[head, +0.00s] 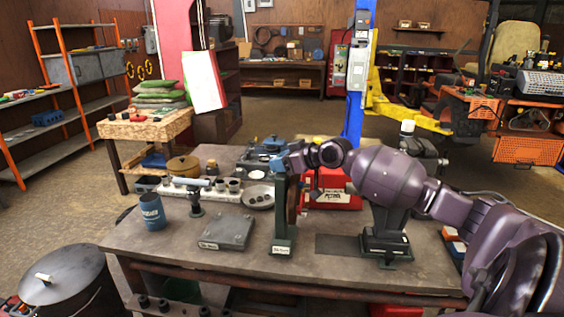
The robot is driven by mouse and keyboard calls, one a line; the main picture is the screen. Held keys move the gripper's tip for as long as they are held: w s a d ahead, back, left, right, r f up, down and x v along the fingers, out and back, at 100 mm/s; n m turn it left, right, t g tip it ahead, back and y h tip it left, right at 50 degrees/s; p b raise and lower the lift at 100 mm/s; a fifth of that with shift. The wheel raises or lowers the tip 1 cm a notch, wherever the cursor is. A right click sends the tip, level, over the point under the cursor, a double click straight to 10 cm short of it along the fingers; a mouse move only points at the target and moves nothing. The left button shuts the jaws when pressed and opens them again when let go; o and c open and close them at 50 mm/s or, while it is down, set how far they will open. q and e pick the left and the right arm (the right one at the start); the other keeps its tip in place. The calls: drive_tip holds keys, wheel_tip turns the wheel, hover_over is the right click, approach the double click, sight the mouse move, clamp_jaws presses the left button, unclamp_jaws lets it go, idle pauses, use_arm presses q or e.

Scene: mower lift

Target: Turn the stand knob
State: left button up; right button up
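A green upright stand (282,215) with a labelled foot stands near the front middle of the workbench (160,240). My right arm reaches in from the right, and its gripper (297,160) is at the upper end of this stand, on its right side. The fingers are small and dark there, so I cannot tell whether they are open or touch it. A reddish-brown round edge (292,197) shows just right of the stand; I cannot tell whether it is a knob. A second dark stand with a green foot (386,246) stands to the right, partly behind my arm. My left gripper is not in view.
A flat grey block (227,231), a blue cup (152,212) and a small post (195,200) stand left of the green stand. A red box (332,192) and a round dish (258,197) lie behind. A dark drum (68,280) stands at front left.

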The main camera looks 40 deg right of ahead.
drive_tip(key=shift+c, duration=0.7)
